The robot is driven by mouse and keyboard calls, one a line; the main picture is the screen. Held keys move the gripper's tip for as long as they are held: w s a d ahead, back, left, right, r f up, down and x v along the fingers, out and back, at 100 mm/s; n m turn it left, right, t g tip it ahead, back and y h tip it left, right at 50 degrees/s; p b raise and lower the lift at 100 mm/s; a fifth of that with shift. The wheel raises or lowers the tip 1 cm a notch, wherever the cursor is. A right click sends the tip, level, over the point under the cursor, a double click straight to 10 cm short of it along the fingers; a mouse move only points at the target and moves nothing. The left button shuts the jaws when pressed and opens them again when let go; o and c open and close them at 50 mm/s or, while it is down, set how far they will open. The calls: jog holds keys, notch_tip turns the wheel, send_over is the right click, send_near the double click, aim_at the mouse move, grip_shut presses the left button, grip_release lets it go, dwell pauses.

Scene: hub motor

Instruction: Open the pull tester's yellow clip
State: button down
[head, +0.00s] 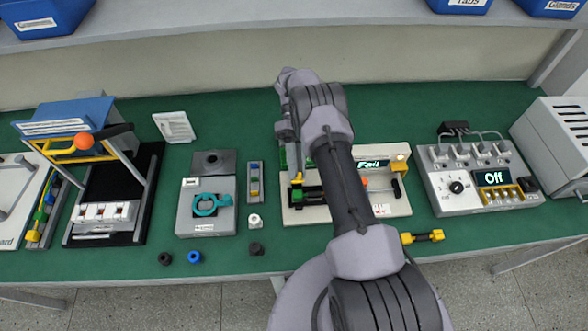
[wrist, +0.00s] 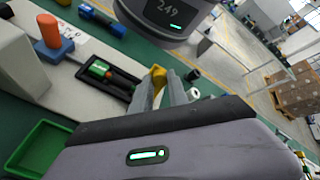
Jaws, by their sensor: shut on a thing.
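The pull tester (head: 392,207) is a pale box in the middle of the bench in the head view, its display reading "Fail". My arm crosses in front of it and hides its middle. A yellow clip (wrist: 158,76) shows in the wrist view, beside a dark recess in the pale top. My gripper (wrist: 168,84) is shut on this yellow clip, with the grey fingers close around it. In the head view, a yellow part (head: 297,178) shows at the tester's left, just left of my arm. My fingertips are not clear there. The clip's lower part is hidden.
A power unit (head: 465,205) reading "Off" stands to the right. A fixture with a teal ring (head: 207,204) stands to the left. A yellow and black part (head: 422,237) lies at the tester's front right. A green tray (wrist: 38,148) lies close to my gripper. Small caps lie near the front edge.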

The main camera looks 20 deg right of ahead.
dwell(0.3)
jog(key=c, duration=1.3)
grip_release()
jog(key=shift+r, duration=0.1)
jog(key=s+r+p, duration=0.1)
jog(key=s, duration=0.4)
jog(key=s+a+r+p, duration=0.1)
jog(key=s+r, duration=0.1)
jog(key=s, duration=0.3)
jog(key=s+a+r+p, duration=0.1)
jog(key=s, duration=0.5)
jog(key=shift+r+p, duration=0.35)
jog(key=shift+r, duration=0.05)
